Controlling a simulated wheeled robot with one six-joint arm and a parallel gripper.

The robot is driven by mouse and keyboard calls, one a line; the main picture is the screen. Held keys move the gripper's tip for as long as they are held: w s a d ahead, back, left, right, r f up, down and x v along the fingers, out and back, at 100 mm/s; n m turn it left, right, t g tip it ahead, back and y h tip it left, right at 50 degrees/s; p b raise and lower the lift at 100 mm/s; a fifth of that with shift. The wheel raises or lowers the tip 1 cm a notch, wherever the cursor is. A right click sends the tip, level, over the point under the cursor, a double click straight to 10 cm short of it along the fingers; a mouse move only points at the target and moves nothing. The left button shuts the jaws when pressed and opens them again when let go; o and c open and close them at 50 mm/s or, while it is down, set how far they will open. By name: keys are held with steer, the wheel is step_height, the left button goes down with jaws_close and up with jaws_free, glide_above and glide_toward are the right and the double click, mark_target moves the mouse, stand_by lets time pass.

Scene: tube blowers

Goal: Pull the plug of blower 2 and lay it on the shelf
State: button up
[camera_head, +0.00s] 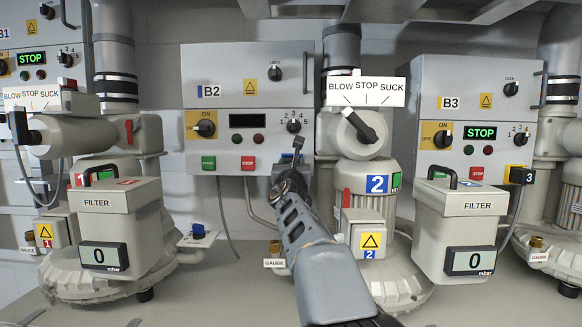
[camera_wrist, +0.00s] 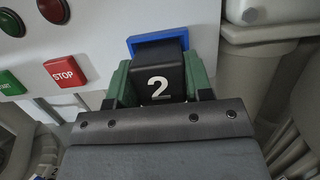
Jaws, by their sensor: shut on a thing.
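The plug of blower 2 (camera_wrist: 160,84) is a black block with a white "2". In the wrist view it sits against the blue-rimmed socket (camera_wrist: 150,40) on the pale panel; I cannot tell how deep it is. My gripper (camera_wrist: 160,88) is shut on it, a green pad on each side. The B2 display (camera_head: 248,121) is dark. Blower 2 (camera_head: 387,270) stands right of my arm. I cannot tell which surface is the shelf.
Filter box (camera_head: 459,225) stands right of blower 2, another filter box (camera_head: 118,220) at left. A gauge fitting (camera_head: 274,250) is close left of my arm. A small white plate with a blue piece (camera_head: 198,234) is further left. The grey surface (camera_head: 225,295) at front is clear.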

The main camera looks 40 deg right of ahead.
mark_target(291, 162)
steer(key=shift+s+a, duration=0.1)
steer(key=shift+s+a+b, duration=0.2)
steer(key=shift+s+a, duration=0.7)
steer(key=shift+s, duration=0.3)
steer(key=shift+s+a+b, duration=0.2)
steer(key=shift+s+a, duration=0.7)
steer(key=shift+s, duration=0.3)
steer(key=shift+s+a, duration=0.1)
steer(key=s+a+p, duration=0.3)
steer(key=s+a, duration=0.6)
steer(key=s, duration=0.3)
steer(key=shift+s+a, duration=0.25)
steer(key=shift+s, duration=0.05)
stand_by(0.3)
steer(key=w+a, duration=0.7)
steer(key=a, duration=0.3)
steer(key=shift+w+p, duration=0.3)
steer(key=shift+p, duration=0.1)
stand_by(0.8)
